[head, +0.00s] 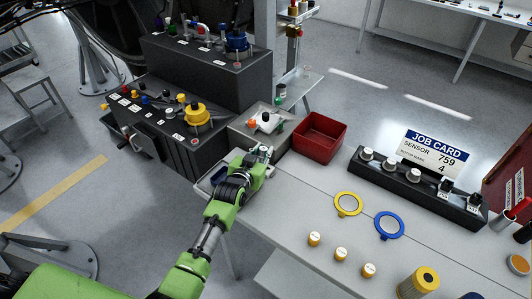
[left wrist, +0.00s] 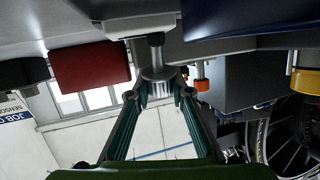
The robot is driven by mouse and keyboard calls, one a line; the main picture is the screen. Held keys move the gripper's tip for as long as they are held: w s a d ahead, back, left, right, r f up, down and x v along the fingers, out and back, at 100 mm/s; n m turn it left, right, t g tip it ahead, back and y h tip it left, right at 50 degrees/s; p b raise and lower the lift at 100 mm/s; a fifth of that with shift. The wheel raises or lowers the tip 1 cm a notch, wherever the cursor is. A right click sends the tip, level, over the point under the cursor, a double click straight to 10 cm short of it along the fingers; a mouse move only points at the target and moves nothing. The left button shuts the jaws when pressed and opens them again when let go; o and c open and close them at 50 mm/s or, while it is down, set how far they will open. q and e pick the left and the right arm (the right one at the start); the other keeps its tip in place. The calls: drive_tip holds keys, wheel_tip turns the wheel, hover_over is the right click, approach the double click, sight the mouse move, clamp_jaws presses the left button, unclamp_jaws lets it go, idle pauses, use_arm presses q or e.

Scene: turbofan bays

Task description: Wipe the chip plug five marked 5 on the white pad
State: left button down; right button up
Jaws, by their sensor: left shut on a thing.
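My left gripper (head: 263,153) is at the near edge of the small grey stand beside the red bin. In the left wrist view its two green-sided fingers (left wrist: 157,95) are closed on a grey metal plug (left wrist: 157,73) with a round collar and a narrow stem. The stem reaches up to a pale grey surface (left wrist: 140,25); I cannot tell whether it touches it. No number 5 can be read on the plug. A pale plate (head: 264,130) on the stand carries several small plugs, one of them orange (head: 252,122). I cannot tell which surface is the white pad. My right gripper is not in view.
A red bin (head: 320,136) stands just right of my left gripper. A dark stepped cabinet with a yellow plug (head: 197,113) is to the left. On the table are a black socket rail (head: 415,189), yellow and blue rings (head: 348,204) and several yellow-sided caps (head: 341,254).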

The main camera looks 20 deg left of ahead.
use_arm(q)
drive_tip(key=shift+a, duration=0.1)
wheel_tip(320, 180, up, 3)
drive_tip(key=p, duration=0.3)
drive_tip(key=shift+r, duration=0.1)
wheel_tip(320, 180, up, 2)
drive_tip(key=shift+p, duration=0.5)
drive_tip(key=shift+r, duration=1.4)
drive_tip(key=shift+f, duration=0.15)
drive_tip(key=shift+f+b, duration=0.4)
wheel_tip(320, 180, down, 6)
drive_tip(key=b, duration=0.4)
drive_tip(key=shift+w+r, duration=0.1)
drive_tip(key=shift+r, duration=0.05)
